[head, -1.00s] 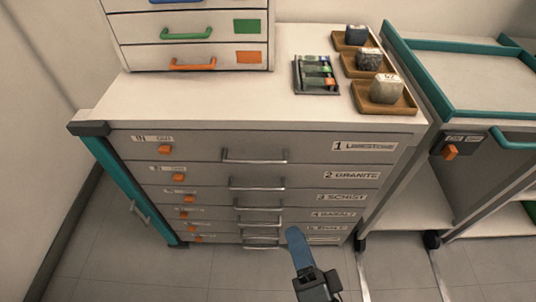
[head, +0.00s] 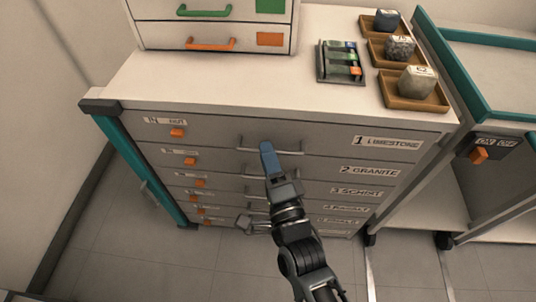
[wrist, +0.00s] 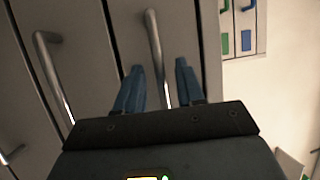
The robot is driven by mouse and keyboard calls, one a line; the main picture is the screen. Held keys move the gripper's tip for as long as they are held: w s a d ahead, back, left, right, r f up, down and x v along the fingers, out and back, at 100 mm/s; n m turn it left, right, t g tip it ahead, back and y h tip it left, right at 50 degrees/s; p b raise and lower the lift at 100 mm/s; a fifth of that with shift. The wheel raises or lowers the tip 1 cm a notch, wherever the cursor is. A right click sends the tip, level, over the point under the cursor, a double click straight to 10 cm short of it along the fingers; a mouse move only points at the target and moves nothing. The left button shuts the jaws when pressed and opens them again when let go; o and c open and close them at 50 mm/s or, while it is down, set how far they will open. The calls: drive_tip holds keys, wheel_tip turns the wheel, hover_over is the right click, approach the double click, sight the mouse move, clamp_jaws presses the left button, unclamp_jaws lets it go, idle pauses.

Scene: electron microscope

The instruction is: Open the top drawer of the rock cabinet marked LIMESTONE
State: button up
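The grey rock cabinet's top drawer (head: 330,136) is shut and carries the label "1 LIMESTONE" (head: 387,143). Its silver bar handle (head: 291,152) is partly hidden behind my gripper (head: 266,151) in the head view. In the wrist view, my gripper (wrist: 157,75) is open, with its two blue fingers apart. The top handle (wrist: 154,45) appears between the fingers there. I cannot tell whether a finger touches it. The GRANITE drawer's handle (wrist: 48,65) shows to the left in the wrist view.
Lower drawers, including GRANITE (head: 370,170) and SCHIST (head: 357,192), are shut. Orange tabs (head: 177,132) sit at the drawers' left. A dark tray (head: 341,78) and rock samples in brown trays (head: 415,102) stand on top. A teal-edged bench (head: 490,80) is at the right.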

drive_tip(key=shift+w+a, duration=0.1)
drive_tip(key=shift+w, duration=0.1)
clamp_jaws()
idle(0.3)
idle(0.3)
